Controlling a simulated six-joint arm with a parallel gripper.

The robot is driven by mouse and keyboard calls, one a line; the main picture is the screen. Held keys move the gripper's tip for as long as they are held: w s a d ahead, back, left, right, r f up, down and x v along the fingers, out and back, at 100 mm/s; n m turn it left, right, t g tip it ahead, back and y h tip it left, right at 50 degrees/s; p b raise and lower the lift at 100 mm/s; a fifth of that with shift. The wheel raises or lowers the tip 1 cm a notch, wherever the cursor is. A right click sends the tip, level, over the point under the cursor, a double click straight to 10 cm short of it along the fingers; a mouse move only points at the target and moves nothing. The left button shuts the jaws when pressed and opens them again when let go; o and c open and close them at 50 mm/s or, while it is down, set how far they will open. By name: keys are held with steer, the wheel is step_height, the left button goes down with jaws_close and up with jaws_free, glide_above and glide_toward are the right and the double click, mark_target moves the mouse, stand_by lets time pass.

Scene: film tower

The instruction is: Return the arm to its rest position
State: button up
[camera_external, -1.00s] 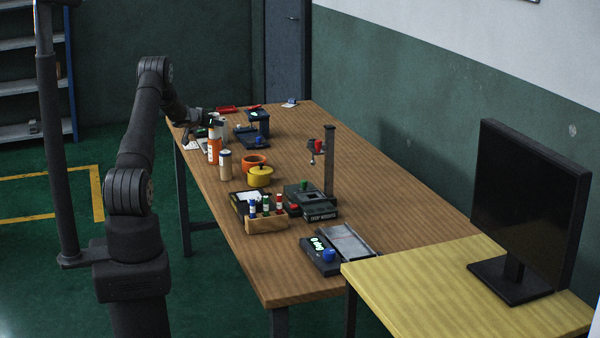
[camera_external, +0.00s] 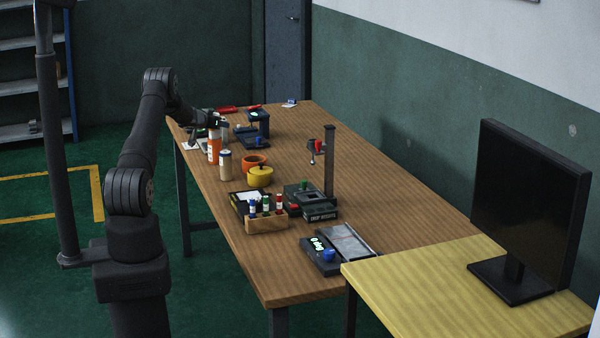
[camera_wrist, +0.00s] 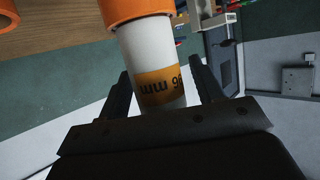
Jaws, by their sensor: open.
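My gripper (camera_external: 210,119) is over the far left part of the wooden table in the external view, close to a group of bottles. An orange and white bottle (camera_external: 214,150) stands near it. In the wrist view my gripper (camera_wrist: 161,66) has its two dark fingers apart. A white cylinder with an orange "96 mm" label (camera_wrist: 158,84) shows between them, with an orange part at its far end. A gap shows beside the fingers; whether either touches the cylinder I cannot tell.
The wooden table (camera_external: 380,205) holds a cream bottle (camera_external: 225,166), an orange pot (camera_external: 254,160), a yellow pot (camera_external: 260,177), a wooden vial rack (camera_external: 262,223) and a dark upright stand (camera_external: 329,165). A monitor (camera_external: 528,205) stands on the yellow table. The right rear tabletop is clear.

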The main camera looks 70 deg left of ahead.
steer(key=v, duration=1.1)
steer(key=x, duration=1)
steer(key=shift+w+a+f, duration=0.15)
steer(key=shift+w+a, duration=0.05)
steer(key=shift+w, duration=0.05)
steer(key=shift+w+a, duration=0.2)
steer(key=shift+a, duration=0.05)
step_height(320, 180, up, 4)
steer(key=shift+f, duration=0.1)
steer(key=w+d+r, duration=0.6)
steer(key=d+r, duration=0.1)
steer(key=d, duration=0.4)
steer(key=s+d+f+m+t+h, duration=0.1)
steer(key=d+f+m+h, duration=0.1)
steer(key=d, duration=0.7)
steer(key=s+d+f+m+t+h, duration=0.1)
steer(key=s+d+f+m+h, duration=0.1)
steer(key=d+f, duration=0.3)
steer(key=s+d+f+m+t+h, duration=0.1)
steer(key=d+f, duration=0.3)
steer(key=d, duration=0.9)
steer(key=shift+s+f+m+t+h, duration=0.2)
steer(key=shift+f+m+t+h, duration=0.1)
steer(key=shift+m+h, duration=0.45)
